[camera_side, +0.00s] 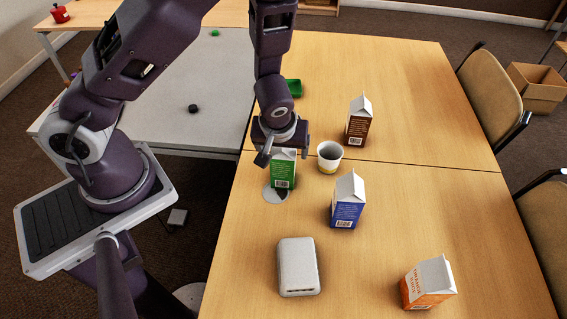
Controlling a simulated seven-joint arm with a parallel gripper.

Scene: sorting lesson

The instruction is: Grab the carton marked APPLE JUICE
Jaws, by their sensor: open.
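A green carton (284,172) with a white top stands upright on the wooden table; its lettering is too small to read, so I cannot confirm that it says APPLE JUICE. My gripper (281,153) is open and points down over the carton's top. One finger shows just left of the carton's top edge; the other is mostly hidden. I cannot tell if the fingers touch the carton. A grey round spot (274,194) shows on the table beside the carton's base.
A white cup (330,157) stands close to the right. A blue carton (347,204), a brown carton (358,125) and an orange carton (427,284) stand farther right. A white rounded box (298,267) lies in front. A green tray (293,89) is behind my arm.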

